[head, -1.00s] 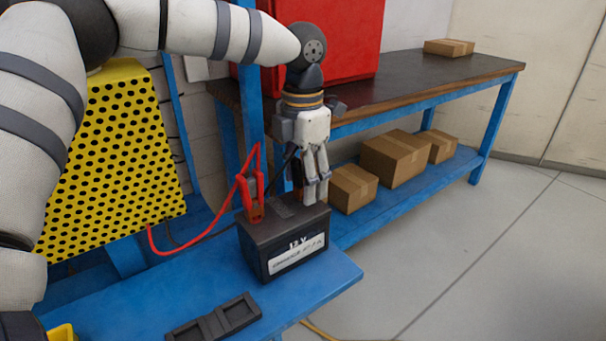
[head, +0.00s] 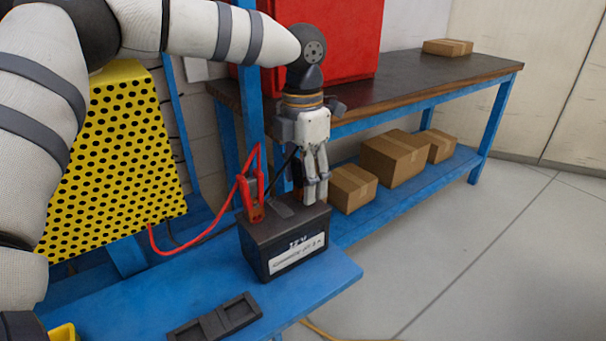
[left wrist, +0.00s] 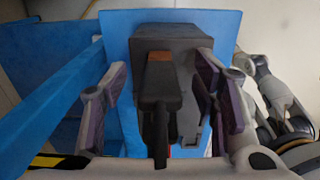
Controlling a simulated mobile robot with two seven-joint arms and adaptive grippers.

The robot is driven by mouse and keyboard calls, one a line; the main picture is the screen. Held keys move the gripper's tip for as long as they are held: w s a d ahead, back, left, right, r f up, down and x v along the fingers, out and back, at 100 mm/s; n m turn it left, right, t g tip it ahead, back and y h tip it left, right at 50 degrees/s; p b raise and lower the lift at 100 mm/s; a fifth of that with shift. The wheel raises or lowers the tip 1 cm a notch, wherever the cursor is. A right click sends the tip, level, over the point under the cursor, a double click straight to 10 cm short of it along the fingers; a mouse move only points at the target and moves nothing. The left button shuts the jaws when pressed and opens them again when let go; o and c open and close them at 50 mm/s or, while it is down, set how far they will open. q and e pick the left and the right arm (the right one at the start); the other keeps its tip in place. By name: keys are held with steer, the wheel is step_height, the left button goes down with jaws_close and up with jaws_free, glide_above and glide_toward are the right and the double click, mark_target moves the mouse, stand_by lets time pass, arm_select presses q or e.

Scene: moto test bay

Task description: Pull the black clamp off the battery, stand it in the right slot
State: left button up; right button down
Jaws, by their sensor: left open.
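The black clamp (left wrist: 160,90) stands on the battery in the left wrist view, with an orange-brown patch near its far end. In the head view it is mostly hidden behind my left gripper (head: 314,195). This gripper points down over the battery (head: 292,246). Its fingers are open, one on each side of the clamp, with visible gaps in the left wrist view (left wrist: 160,92). The black two-slot holder (head: 216,318) lies at the front of the blue bench; both its slots look empty.
A red clamp (head: 252,195) with a red cable stands on the battery left of my gripper. A yellow perforated panel (head: 115,150) is at the left. Cardboard boxes (head: 394,157) sit on the lower shelf behind.

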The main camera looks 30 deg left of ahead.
stand_by(0.3)
arm_select(q)
jaws_close()
steer(key=shift+r+p, duration=0.3)
steer(key=shift+r, duration=2.75)
steer(key=shift+r, duration=2.45)
